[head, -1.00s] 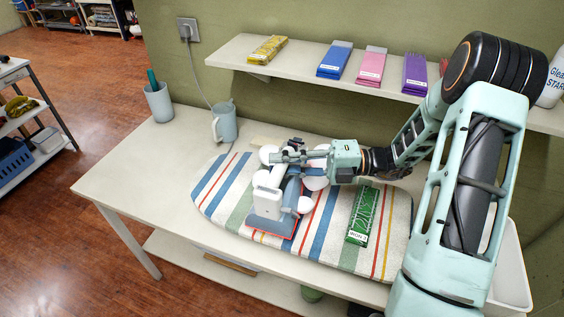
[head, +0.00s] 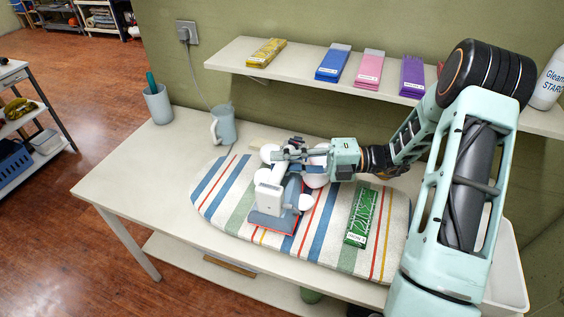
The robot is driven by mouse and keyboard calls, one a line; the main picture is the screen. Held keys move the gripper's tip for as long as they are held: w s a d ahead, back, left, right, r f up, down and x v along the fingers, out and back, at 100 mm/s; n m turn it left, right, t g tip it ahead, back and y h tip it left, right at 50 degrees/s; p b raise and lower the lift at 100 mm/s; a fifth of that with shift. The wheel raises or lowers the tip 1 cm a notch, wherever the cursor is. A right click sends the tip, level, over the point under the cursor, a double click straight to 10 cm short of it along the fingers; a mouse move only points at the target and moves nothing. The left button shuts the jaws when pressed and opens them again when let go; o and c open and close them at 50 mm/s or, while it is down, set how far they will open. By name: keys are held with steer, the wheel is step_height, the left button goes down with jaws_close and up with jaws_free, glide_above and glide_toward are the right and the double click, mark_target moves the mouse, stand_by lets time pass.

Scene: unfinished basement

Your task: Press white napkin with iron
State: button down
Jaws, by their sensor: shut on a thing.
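The iron (head: 267,200) is white and blue-grey with a red edge along its base. It is over the middle of the striped ironing board (head: 335,245). My gripper (head: 290,155) is at the far side of the iron, shut on its upper part; the exact grip is partly hidden. Several white rounded shapes show around the iron and fingers, and I cannot tell what they belong to. I cannot make out a white napkin; anything under the iron is hidden. Whether the iron's base touches the board is unclear.
A green labelled packet (head: 362,215) lies on the board, right of the iron. A blue-grey mug (head: 224,125) and a cup (head: 157,104) stand on the table's left side. A shelf (head: 300,79) with coloured packets overhangs the back. The table's left end is clear.

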steer(key=shift+w+d+r, duration=0.1)
steer(key=shift+w+d, duration=0.2)
steer(key=shift+w, duration=0.6)
steer(key=shift+s+a+p, duration=0.25)
steer(key=shift+s+p, duration=0.55)
steer(key=shift+p, duration=0.05)
stand_by(0.5)
stand_by(0.8)
step_height(320, 180, up, 7)
steer(key=p, duration=0.7)
steer(key=shift+w, duration=0.1)
steer(key=shift+r+p, duration=0.45)
steer(key=shift+r, duration=0.6)
